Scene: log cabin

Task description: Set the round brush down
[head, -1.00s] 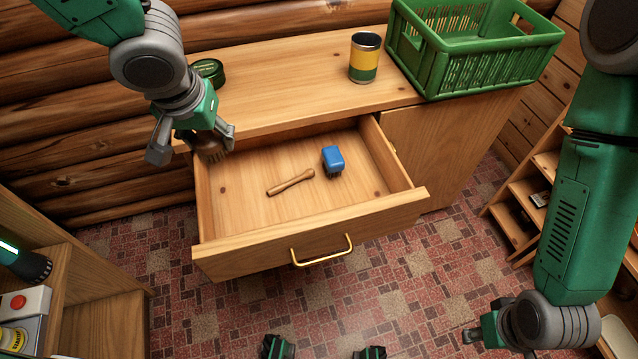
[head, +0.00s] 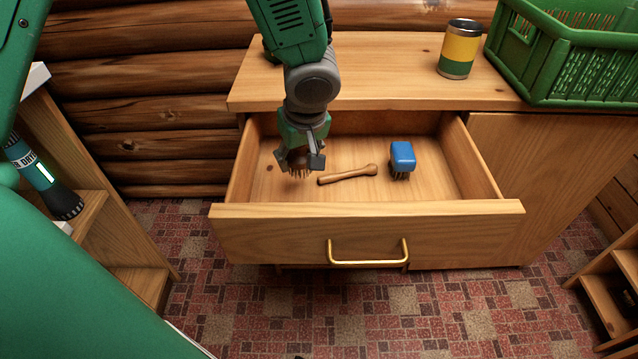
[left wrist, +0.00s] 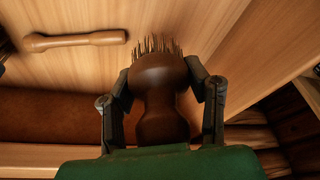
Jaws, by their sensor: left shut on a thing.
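The round brush (left wrist: 160,88) has a dark brown wooden body and stiff bristles. In the left wrist view it sits between both fingers of my left gripper (left wrist: 162,82), with the bristles pointing away from the palm. In the head view my left gripper (head: 300,160) is inside the left part of the open drawer (head: 365,232), shut on the round brush (head: 299,170), bristles downward. I cannot tell whether the bristles touch the drawer floor. My right gripper is not in view.
A wooden handle-like stick (head: 347,175) lies just right of the brush, and a blue brush (head: 402,158) lies further right in the drawer. A yellow and green cup (head: 459,50) and a green crate (head: 570,60) stand on the cabinet top. The drawer's front right floor is bare.

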